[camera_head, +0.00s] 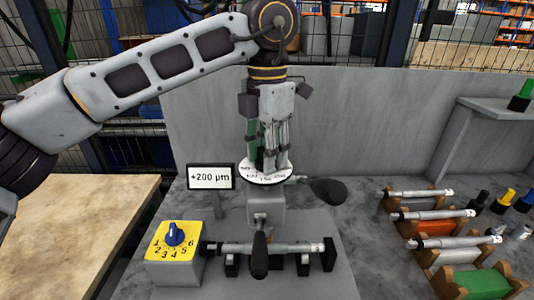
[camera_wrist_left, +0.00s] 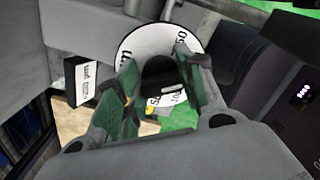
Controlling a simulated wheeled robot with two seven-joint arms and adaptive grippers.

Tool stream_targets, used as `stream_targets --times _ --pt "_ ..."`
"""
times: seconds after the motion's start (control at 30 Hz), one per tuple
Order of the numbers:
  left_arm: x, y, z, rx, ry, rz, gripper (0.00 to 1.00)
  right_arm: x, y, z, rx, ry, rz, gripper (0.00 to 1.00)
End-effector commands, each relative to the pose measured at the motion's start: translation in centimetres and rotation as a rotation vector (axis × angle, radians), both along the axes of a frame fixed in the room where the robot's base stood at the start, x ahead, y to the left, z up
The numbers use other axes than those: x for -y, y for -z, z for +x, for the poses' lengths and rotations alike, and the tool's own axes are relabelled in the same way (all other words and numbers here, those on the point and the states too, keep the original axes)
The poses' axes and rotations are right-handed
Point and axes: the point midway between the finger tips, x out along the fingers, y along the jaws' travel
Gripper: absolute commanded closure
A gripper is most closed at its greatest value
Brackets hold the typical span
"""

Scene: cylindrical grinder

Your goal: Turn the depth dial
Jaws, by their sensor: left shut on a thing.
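The depth dial (camera_head: 253,179) is a white disc with printed markings, on top of a grey post on the grinder. In the left wrist view the dial (camera_wrist_left: 135,42) shows curved numbers around a black knob (camera_wrist_left: 162,72). My left gripper (camera_head: 270,163) points straight down from above, right over the middle of the dial. In the left wrist view my left gripper (camera_wrist_left: 160,88) has its green-padded fingers on both sides of the black knob, shut on it. The fingers hide part of the disc. A sign beside the dial, the readout (camera_head: 210,177), reads +200 µm. My right gripper is out of view.
A yellow box with a blue numbered knob (camera_head: 173,235) stands front left. A black-handled lever (camera_head: 328,190) sticks out right of the dial. A shaft (camera_head: 265,248) lies in the grinder. Several shafts rest on racks (camera_head: 440,217) at right.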

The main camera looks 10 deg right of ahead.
Motion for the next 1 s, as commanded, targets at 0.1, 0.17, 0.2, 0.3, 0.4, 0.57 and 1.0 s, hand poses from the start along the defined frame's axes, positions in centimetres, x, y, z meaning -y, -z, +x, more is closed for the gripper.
stream_targets --times 0.1,0.17,0.2,0.3,0.4,0.57,1.0 --pt "0.0 -0.14 0.09 0.003 -0.041 -0.003 0.86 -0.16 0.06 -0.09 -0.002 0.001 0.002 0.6" --pt "0.0 -0.15 0.1 0.003 -0.055 -0.003 0.86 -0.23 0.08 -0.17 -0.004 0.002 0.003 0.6" --pt "0.0 -0.15 0.1 0.003 -0.062 -0.003 0.86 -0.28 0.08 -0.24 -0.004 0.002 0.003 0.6" --pt "0.0 -0.16 0.11 0.003 -0.073 -0.003 0.86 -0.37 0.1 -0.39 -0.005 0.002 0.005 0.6" --pt "0.0 -0.17 0.11 0.003 -0.076 -0.003 0.86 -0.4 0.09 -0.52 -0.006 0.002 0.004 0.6" --pt "0.0 -0.18 0.11 0.002 -0.076 -0.005 0.86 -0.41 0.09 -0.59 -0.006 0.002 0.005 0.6" --pt "-0.01 -0.07 0.06 0.001 -0.074 -0.002 0.41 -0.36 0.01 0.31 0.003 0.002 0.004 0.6"
